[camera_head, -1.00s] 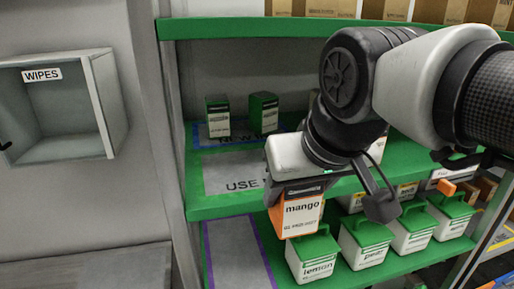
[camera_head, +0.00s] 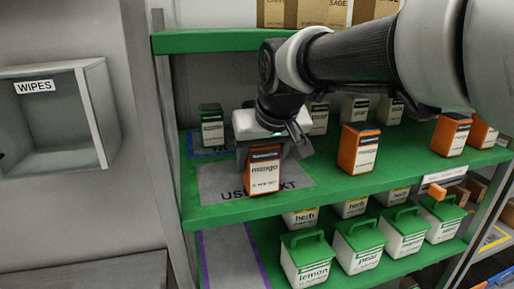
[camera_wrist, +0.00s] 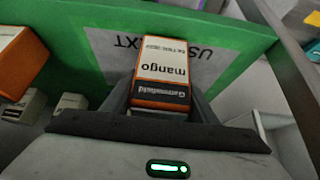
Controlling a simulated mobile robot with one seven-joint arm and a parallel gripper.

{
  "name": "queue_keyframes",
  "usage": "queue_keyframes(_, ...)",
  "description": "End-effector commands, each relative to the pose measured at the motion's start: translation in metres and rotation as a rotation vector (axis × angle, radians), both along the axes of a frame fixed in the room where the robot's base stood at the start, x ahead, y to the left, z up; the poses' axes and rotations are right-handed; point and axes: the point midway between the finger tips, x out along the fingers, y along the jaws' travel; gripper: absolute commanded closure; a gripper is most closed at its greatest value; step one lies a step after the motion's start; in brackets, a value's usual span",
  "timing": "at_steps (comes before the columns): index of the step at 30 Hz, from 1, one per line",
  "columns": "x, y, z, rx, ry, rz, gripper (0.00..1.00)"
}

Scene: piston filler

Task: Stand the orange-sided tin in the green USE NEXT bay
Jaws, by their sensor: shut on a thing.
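The orange-sided tin (camera_head: 263,172) has a white label reading mango. It stands about upright at the front of the grey USE NEXT bay (camera_head: 216,181) on the green shelf. My gripper (camera_head: 261,148) is shut on the tin from above and behind its top. In the wrist view the tin (camera_wrist: 161,68) sits between my fingers (camera_wrist: 160,108), with the bay's lettering beside it. I cannot tell whether its base touches the shelf. Part of the bay is hidden behind the tin and gripper.
A green-sided tin (camera_head: 212,126) stands in the bay behind. Orange tins (camera_head: 358,149) stand to the right on the same shelf. Lidded lemon and pear tubs (camera_head: 308,262) fill the shelf below. The upper green shelf (camera_head: 220,41) lies above my gripper. A WIPES box (camera_head: 60,120) hangs at left.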

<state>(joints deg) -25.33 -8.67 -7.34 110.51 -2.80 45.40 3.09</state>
Motion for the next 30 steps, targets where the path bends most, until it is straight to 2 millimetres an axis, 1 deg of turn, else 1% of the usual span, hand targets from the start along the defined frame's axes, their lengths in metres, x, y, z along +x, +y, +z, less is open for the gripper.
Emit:
queue_keyframes(1,0.009,0.003,0.002,0.000,-0.002,0.001,0.86)
queue_keyframes(3,0.021,0.006,0.002,0.000,-0.003,-0.001,0.86)
queue_keyframes(7,0.036,0.010,0.001,0.000,-0.003,-0.001,0.86)
queue_keyframes(9,0.033,0.010,-0.004,0.000,-0.003,0.001,0.86)
queue_keyframes(16,0.034,0.009,-0.004,0.000,-0.004,-0.001,0.86)
queue_keyframes(21,0.033,0.009,-0.010,0.000,-0.004,-0.001,0.86)
queue_keyframes(22,0.033,0.009,-0.010,-0.001,-0.001,-0.001,0.42)
queue_keyframes(24,0.033,0.009,-0.010,-0.001,0.000,-0.001,0.30)
queue_keyframes(25,0.033,0.009,-0.010,-0.001,0.000,-0.001,0.28)
queue_keyframes(30,0.033,0.009,-0.010,-0.001,0.000,-0.001,0.28)
